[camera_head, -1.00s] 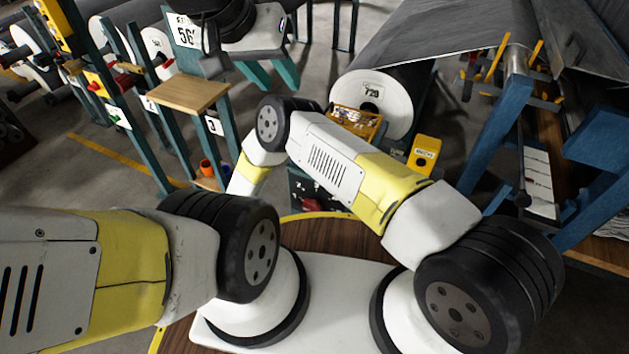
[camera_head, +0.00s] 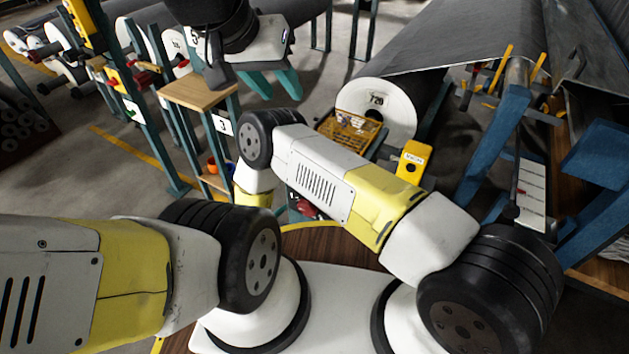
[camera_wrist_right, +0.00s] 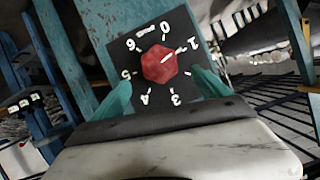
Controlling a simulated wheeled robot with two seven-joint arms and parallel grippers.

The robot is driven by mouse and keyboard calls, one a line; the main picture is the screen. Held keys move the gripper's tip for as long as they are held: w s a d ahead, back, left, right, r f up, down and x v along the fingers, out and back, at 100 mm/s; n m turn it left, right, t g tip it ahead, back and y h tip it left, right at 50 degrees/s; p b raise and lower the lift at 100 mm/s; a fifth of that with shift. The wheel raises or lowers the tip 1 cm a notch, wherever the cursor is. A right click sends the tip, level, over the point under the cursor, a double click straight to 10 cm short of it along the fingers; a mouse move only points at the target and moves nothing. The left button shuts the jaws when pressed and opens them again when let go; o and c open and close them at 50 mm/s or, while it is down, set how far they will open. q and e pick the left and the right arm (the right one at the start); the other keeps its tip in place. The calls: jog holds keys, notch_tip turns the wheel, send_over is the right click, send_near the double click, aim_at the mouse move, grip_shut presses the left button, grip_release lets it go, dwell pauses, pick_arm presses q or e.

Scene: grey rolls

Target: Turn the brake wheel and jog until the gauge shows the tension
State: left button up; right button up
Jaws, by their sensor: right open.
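A red six-sided knob (camera_wrist_right: 160,66), apparently the brake wheel, sits on a black dial plate (camera_wrist_right: 152,108) with white numbers in the right wrist view. A white line on it points toward the 1. My right gripper (camera_wrist_right: 162,78) is open, its teal fingers spread either side of the knob's lower half; contact cannot be told. In the head view that gripper is hidden. A yellow box with a dark round button (camera_head: 411,167) stands right of my right arm; it may be the jog control. My left gripper (camera_head: 281,96) is open and empty at the top. I cannot make out a gauge.
A large grey roll with a white end marked 720 (camera_head: 376,108) stands behind. A tray of small parts (camera_head: 348,132) is in front of it. A wooden-topped stand (camera_head: 198,92) is on the left, blue frame posts (camera_head: 497,140) on the right. Open floor lies at left.

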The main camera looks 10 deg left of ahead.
aim_at(306, 209)
jog(key=x, duration=0.6)
jog(key=shift+w+f, duration=0.15)
jog(key=shift+w, duration=0.25)
